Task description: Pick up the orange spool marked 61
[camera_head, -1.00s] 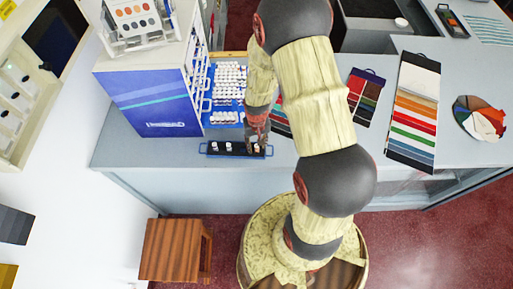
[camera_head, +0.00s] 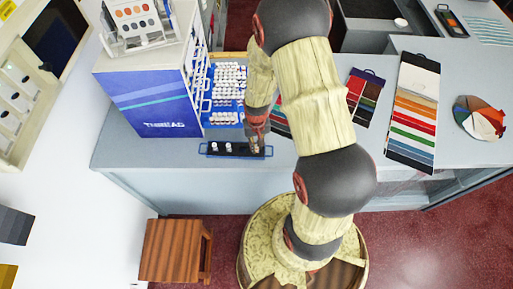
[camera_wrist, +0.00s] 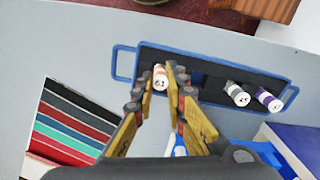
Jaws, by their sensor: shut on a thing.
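The orange spool marked 61 (camera_wrist: 160,82) has a white top and shows between my fingertips in the wrist view. My gripper (camera_wrist: 162,73) is shut on it at the left end of a dark tray with blue handles (camera_wrist: 205,68). I cannot tell whether the spool still touches the tray floor. In the head view my gripper (camera_head: 257,145) is over the right part of the tray (camera_head: 240,154), and the spool is mostly hidden there.
Two other spools, one grey (camera_wrist: 238,94) and one purple (camera_wrist: 268,99), stand in the tray's other end. A blue rack of several spools (camera_head: 225,118) lies behind the tray, beside the thread cabinet (camera_head: 150,100). Colour swatch cards (camera_wrist: 70,128) lie on the counter.

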